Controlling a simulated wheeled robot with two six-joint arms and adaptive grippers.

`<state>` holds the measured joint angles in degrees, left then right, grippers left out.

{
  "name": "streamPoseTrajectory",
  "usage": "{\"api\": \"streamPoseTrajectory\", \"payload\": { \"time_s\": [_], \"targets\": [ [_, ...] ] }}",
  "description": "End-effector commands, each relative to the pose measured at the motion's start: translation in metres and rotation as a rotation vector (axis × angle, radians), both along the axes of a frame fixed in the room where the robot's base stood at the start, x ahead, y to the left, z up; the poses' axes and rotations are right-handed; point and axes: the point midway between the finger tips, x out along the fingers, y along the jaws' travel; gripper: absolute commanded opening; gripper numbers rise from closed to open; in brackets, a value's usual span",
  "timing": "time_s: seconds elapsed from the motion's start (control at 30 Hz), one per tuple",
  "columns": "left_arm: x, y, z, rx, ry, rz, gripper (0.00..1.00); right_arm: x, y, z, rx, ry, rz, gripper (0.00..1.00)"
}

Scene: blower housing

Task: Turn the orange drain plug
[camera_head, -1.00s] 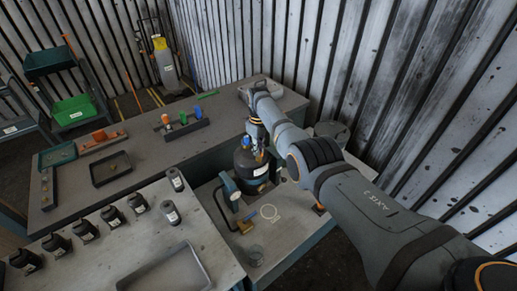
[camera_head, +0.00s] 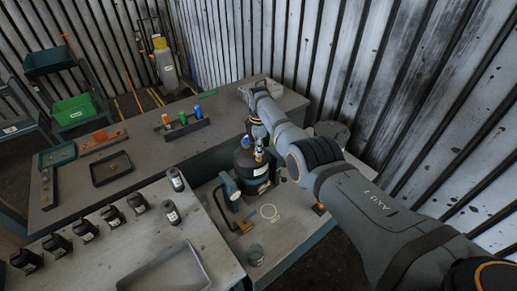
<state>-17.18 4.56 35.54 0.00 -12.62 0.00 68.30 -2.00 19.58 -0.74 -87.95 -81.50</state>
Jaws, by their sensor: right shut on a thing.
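A black, round-bodied housing (camera_head: 247,180) with a pale label stands upright on the low bench in the middle. A blue cap (camera_head: 245,142) shows at its top left. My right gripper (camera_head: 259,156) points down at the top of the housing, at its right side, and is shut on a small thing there. A small orange-yellow patch shows at the fingertips, which fits the orange drain plug; the fingers and wrist hide most of it. My left gripper is not in view.
Several black jars (camera_head: 84,230) and an empty grey tray (camera_head: 130,281) are on the near-left table. A rack with coloured plugs (camera_head: 183,128) is on the back bench.

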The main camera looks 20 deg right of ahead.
Motion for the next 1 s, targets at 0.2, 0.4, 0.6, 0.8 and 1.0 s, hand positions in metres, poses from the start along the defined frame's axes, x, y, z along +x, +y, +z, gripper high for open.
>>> {"api": "streamPoseTrajectory", "payload": {
  "time_s": [0.2,0.4,0.6,0.8,1.0],
  "targets": [
    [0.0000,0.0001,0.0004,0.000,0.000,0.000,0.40,0.0029,-0.0003,0.0040,0.000,-0.010,0.092,0.00],
    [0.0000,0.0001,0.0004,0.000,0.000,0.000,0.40,0.0030,-0.0003,0.0042,0.000,-0.010,0.133,0.00],
    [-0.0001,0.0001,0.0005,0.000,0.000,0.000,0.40,0.0031,-0.0005,0.0043,-0.001,-0.011,0.143,0.00],
    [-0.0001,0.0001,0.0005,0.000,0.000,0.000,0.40,0.0032,-0.0005,0.0044,-0.001,-0.011,0.143,0.00],
    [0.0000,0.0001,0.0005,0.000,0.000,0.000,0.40,0.0027,-0.0005,0.0038,-0.001,-0.010,0.142,0.29]
  ]
}}
